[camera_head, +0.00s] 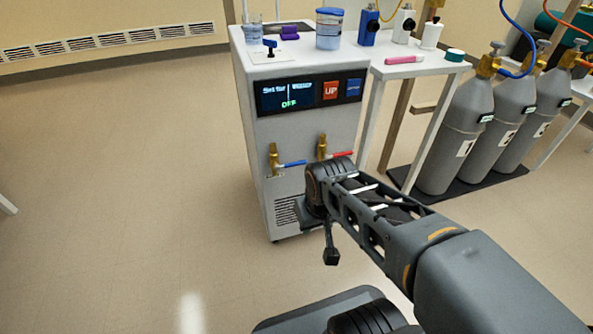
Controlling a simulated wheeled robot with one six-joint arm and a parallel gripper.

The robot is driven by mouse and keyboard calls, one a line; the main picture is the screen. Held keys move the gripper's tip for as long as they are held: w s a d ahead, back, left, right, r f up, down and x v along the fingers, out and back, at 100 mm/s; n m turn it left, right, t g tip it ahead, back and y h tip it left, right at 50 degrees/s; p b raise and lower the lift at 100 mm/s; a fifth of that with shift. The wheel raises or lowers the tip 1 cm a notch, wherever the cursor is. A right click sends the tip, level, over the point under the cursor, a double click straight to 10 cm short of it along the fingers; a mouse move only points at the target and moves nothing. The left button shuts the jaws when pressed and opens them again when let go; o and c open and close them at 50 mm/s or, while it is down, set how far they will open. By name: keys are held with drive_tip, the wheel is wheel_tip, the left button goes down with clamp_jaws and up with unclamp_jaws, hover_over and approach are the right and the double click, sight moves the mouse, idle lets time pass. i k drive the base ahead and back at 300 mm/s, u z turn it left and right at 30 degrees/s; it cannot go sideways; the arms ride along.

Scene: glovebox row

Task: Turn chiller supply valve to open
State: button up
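The left valve (273,157) has a blue lever (292,163) and the right valve (322,146) a red lever (342,153). Both levers point right, roughly level, across their upright brass bodies. No label tells which one is supply. My gripper (328,240) is in front of the chiller's lower right front, below the valves. My wrist hides part of it, and I cannot tell whether its fingers are apart. I see nothing held.
A blue-topped peg (270,47), a purple item (289,33) and a jar (329,30) stand on the chiller's top. A side table (420,66) holds a pink tool (404,60). Grey gas cylinders (458,125) stand at right. The floor left of the chiller is clear.

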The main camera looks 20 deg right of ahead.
sight(277, 167)
drive_tip(key=k, duration=1.15)
drive_tip(key=u, duration=0.65)
drive_tip(key=i, duration=1.4)
drive_tip(key=z, duration=0.9)
